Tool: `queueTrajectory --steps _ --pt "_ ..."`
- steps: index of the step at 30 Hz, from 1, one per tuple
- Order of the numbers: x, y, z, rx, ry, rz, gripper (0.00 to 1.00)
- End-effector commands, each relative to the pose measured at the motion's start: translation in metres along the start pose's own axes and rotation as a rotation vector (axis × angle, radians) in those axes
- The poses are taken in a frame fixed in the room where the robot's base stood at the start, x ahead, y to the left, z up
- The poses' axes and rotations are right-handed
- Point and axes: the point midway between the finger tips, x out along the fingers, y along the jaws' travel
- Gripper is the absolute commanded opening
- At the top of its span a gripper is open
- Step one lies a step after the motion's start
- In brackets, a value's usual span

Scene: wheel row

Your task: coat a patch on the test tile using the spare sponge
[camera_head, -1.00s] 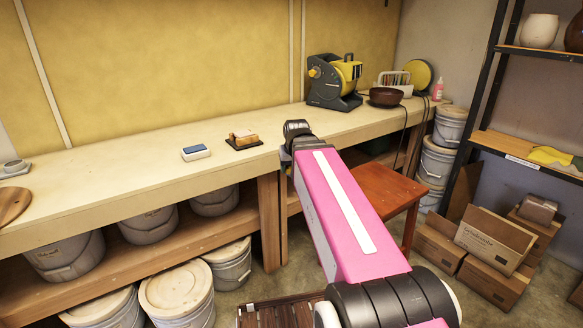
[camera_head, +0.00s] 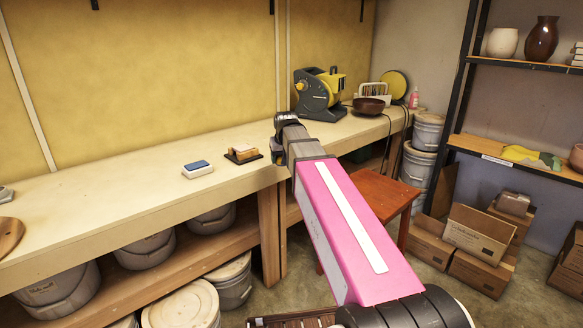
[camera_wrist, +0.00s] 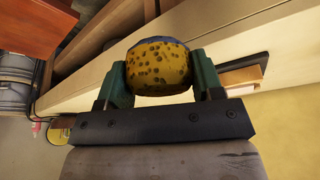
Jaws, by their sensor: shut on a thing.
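My gripper (camera_wrist: 157,82) is shut on a yellow sponge (camera_wrist: 158,66) with dark pores, in the wrist view. A bluish part shows at the sponge's far edge. In the head view my arm hides the fingers and sponge; its end is at the bench's front edge. On the bench, left of my arm, a tan block sits on a dark base (camera_head: 232,157). Further left is a white block with a blue top (camera_head: 198,169). Which of these is the test tile I cannot tell. The sponge is apart from both in the head view.
The long bench (camera_head: 110,195) is mostly clear at left. A grey and yellow machine (camera_head: 318,95) and a brown bowl (camera_head: 369,105) stand further right. A reddish-brown stool (camera_head: 378,190) is right of my arm. Buckets stand below, cardboard boxes (camera_head: 478,232) at right.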

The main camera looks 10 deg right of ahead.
Motion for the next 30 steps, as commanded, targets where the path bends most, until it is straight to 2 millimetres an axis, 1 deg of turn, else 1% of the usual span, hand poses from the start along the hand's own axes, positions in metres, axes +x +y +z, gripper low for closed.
queueTrajectory --steps 1,5,6,12,15,18,21,24,27,30 --pt "0.002 -0.007 -0.019 -0.011 0.001 -0.005 0.42" --pt "0.003 -0.029 -0.063 -0.045 0.003 -0.018 0.42" --pt "0.003 -0.038 -0.078 -0.057 0.003 -0.023 0.42" --pt "0.0 -0.084 -0.15 -0.116 0.002 -0.048 0.42" --pt "-0.003 -0.107 -0.18 -0.143 0.003 -0.058 0.42" --pt "-0.005 -0.125 -0.203 -0.165 0.002 -0.067 0.42" --pt "-0.008 -0.139 -0.218 -0.18 0.001 -0.073 0.42" --pt "-0.01 -0.147 -0.227 -0.189 0.001 -0.077 0.42" --pt "-0.01 -0.151 -0.229 -0.193 0.001 -0.079 0.42" --pt "-0.007 -0.152 -0.227 -0.194 0.001 -0.079 0.42"
